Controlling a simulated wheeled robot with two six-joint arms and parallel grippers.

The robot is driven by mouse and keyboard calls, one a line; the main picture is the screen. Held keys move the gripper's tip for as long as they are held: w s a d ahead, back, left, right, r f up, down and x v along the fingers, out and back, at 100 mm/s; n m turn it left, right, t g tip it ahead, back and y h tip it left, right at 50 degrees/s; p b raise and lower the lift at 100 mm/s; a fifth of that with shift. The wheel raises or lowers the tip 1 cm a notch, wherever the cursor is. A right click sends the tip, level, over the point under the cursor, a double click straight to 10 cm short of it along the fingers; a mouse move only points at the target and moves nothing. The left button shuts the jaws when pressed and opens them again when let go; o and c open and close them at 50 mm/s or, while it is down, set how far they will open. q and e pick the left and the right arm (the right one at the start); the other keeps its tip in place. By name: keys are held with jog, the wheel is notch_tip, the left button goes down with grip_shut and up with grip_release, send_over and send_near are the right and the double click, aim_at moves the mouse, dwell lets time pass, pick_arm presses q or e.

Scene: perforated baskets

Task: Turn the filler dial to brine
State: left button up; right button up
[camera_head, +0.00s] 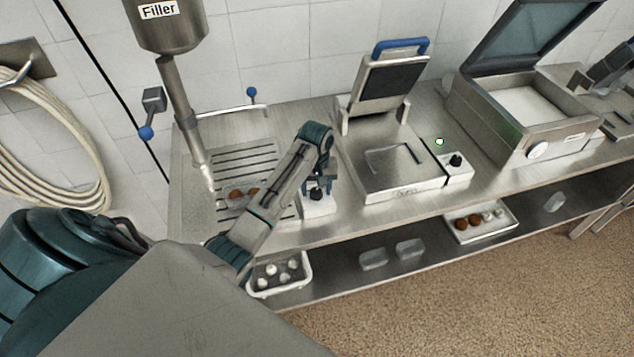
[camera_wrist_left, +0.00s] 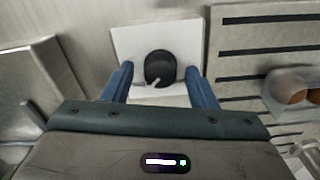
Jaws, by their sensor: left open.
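The filler (camera_head: 172,25) is a steel vessel with a spout above a slotted drain tray at the left of the bench. Its dial is a black knob (camera_head: 317,194) on a small pale box (camera_head: 318,208) at the bench's front edge. In the left wrist view the dial (camera_wrist_left: 159,66) has a pale pointer and sits on a white plate (camera_wrist_left: 125,42). My left gripper (camera_head: 318,183) is open, with blue fingers on either side of the dial in the left wrist view (camera_wrist_left: 160,82). Contact cannot be told. Dial labels are not readable. My right gripper is not in view.
A clear container with brown items (camera_head: 243,194) sits on the slotted tray (camera_head: 240,160). A sealing press (camera_head: 390,165) with another knob (camera_head: 456,160) stands to the right. An open-lidded steel machine (camera_head: 520,110) is beyond. A lower shelf holds trays.

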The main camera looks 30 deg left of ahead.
pick_arm(q)
jog(key=shift+s+d, duration=0.1)
jog(key=shift+s, duration=0.05)
jog(key=shift+c, duration=1.1)
jog(key=c, duration=0.8)
jog(key=shift+o, duration=0.2)
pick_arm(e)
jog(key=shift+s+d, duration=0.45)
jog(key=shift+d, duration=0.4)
